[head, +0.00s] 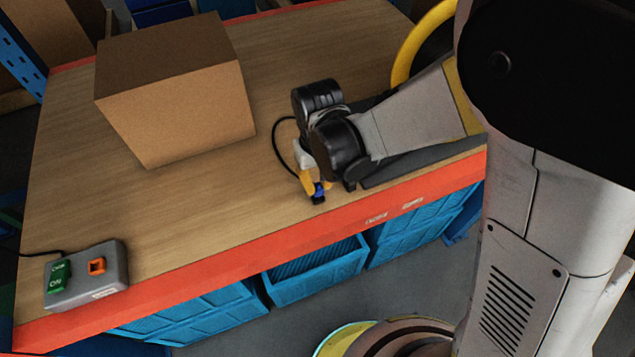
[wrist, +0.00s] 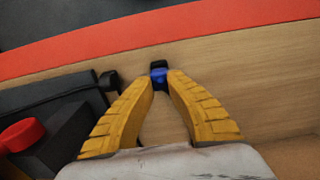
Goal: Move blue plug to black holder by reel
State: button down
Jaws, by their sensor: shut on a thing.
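The blue plug (wrist: 159,76) is between the yellow fingertips of my gripper (wrist: 161,80) in the wrist view. In the head view the blue plug (head: 319,188) shows at the tips of my gripper (head: 313,187), near the red front edge of the bench. My gripper is shut on the plug. A black piece (wrist: 159,65) shows just beyond the plug; I cannot tell whether it is part of the plug or a holder. A small black block (wrist: 109,81) stands left of the plug. A yellow ring (head: 408,50), perhaps the reel, is partly hidden behind my arm.
A cardboard box (head: 180,90) stands on the wooden bench (head: 200,215) at the back left. A grey switch box (head: 88,277) sits at the front left. A black unit with a red knob (wrist: 22,135) lies left in the wrist view. Blue crates (head: 318,272) are below the bench.

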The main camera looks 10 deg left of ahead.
jog(key=shift+f, duration=0.15)
dwell(0.5)
jog(key=shift+f+b, duration=0.65)
jog(key=shift+b, duration=0.15)
jog(key=c, duration=1)
grip_release()
jog(key=shift+r, duration=0.1)
notch_tip(320, 180, up, 9)
jog(key=p, duration=0.6)
jog(key=shift+f, duration=0.2)
jog(key=shift+f, duration=0.1)
